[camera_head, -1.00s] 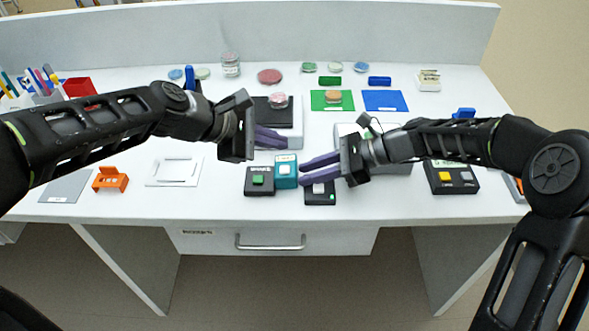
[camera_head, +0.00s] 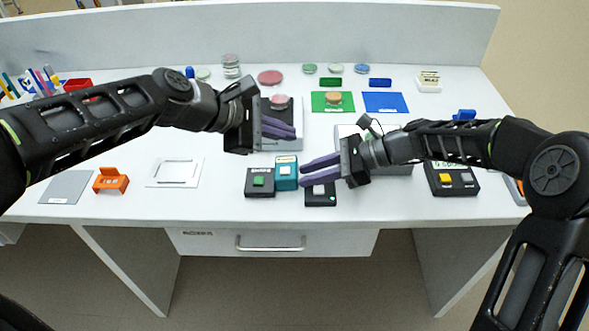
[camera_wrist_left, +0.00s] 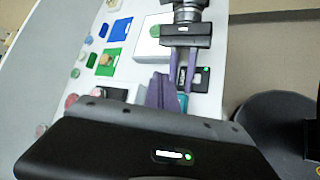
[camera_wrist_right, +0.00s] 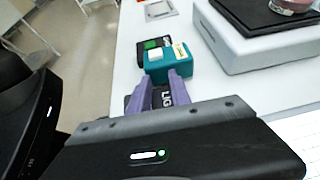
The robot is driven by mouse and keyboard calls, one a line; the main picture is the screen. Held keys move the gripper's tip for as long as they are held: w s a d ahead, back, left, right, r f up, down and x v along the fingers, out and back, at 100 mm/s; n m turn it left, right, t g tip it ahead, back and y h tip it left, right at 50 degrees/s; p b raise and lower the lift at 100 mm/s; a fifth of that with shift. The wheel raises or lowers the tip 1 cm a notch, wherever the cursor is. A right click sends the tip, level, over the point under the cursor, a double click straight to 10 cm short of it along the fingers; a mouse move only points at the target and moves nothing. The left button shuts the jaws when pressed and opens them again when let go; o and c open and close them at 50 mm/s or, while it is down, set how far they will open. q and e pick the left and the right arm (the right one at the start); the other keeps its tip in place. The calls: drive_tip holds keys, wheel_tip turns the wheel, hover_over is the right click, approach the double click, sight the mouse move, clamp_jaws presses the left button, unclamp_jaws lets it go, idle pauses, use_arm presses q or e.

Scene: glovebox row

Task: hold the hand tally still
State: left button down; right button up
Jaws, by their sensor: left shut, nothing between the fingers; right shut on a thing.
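The hand tally, a teal box (camera_head: 286,172) with a white button and a small display, stands on the bench; it also shows in the right wrist view (camera_wrist_right: 172,65). My right gripper (camera_head: 302,173) is shut on its right end, the purple fingertips at its sides. My left gripper (camera_head: 294,130) is shut and empty, up and left of the right gripper, above the scale with the black plate. In the left wrist view the teal box (camera_wrist_left: 183,101) is partly hidden behind the left fingers.
A black box with a green button (camera_head: 259,181) stands close left of the tally. A black box with a white button (camera_head: 320,197) lies just below the right fingers. A grey scale (camera_head: 297,145) carries a pink dish (camera_head: 281,101).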

sight(285, 171)
use_arm(q)
drive_tip(key=f, duration=0.7)
drive_tip(key=shift+d+f, duration=0.3)
drive_tip(key=shift+d, duration=0.05)
idle(1.7)
drive_tip(key=shift+w+a+f, duration=0.15)
drive_tip(key=shift+a+f, duration=0.15)
drive_tip(key=shift+a, duration=0.25)
drive_tip(key=shift+w+a+f, duration=0.15)
drive_tip(key=shift+a+f, duration=0.15)
drive_tip(key=shift+a, duration=0.2)
drive_tip(key=shift+f, duration=0.4)
idle(0.5)
drive_tip(key=shift+r, duration=0.85)
